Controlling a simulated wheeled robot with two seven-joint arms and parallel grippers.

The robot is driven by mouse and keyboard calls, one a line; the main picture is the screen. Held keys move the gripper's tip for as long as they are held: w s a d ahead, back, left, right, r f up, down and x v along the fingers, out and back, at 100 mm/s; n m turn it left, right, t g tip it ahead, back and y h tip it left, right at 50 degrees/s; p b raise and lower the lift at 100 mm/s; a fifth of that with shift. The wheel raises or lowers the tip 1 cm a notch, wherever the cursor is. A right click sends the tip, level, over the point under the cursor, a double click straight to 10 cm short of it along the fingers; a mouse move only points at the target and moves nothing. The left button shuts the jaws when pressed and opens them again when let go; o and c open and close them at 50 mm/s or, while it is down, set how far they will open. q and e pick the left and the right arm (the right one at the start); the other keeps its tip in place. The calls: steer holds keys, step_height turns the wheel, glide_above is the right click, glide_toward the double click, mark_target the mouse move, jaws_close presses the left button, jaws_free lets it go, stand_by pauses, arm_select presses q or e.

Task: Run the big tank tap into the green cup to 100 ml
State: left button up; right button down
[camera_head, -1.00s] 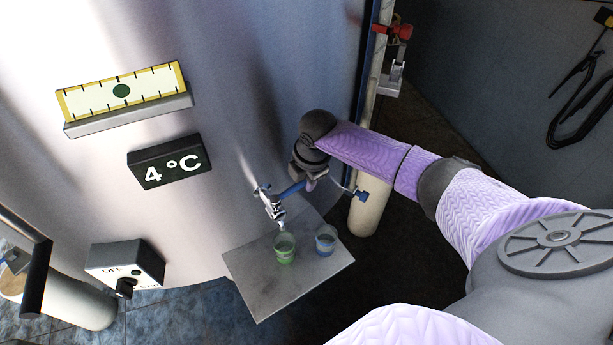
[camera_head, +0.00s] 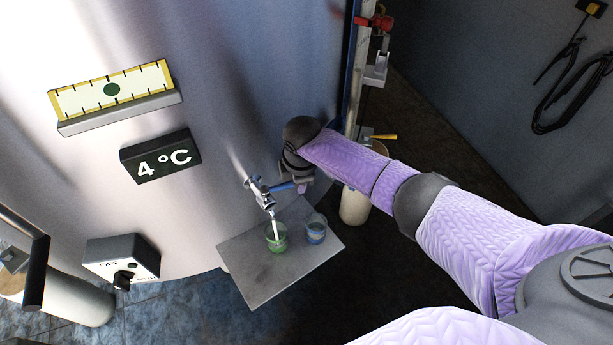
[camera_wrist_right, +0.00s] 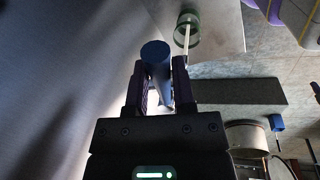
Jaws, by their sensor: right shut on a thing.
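The big tank tap (camera_head: 262,195) is a metal spout on the tank wall with a blue lever (camera_head: 284,186). My right gripper (camera_head: 300,180) is at the lever's outer end. In the right wrist view the fingers (camera_wrist_right: 159,82) are shut on the blue lever (camera_wrist_right: 156,52). A white stream runs from the spout into the green cup (camera_head: 277,240), which stands upright on the grey shelf (camera_head: 262,284). The stream and green cup (camera_wrist_right: 188,20) also show in the right wrist view. The level in the cup is too small to read. My left gripper is out of view.
A blue cup (camera_head: 316,231) stands on the shelf to the right of the green cup. The tank carries a 4 °C display (camera_head: 160,156), a yellow-edged gauge (camera_head: 111,91) and a switch box (camera_head: 122,259). A pale post with a red valve (camera_head: 374,22) stands behind my right arm.

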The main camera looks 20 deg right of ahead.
steer(key=shift+c, duration=2.2)
jaws_free()
step_height(320, 180, up, 10)
steer(key=s+p, duration=0.1)
steer(key=p, duration=0.1)
steer(key=shift+s+a+p, duration=0.15)
steer(key=shift+s+p, duration=0.25)
steer(key=shift+f, duration=0.15)
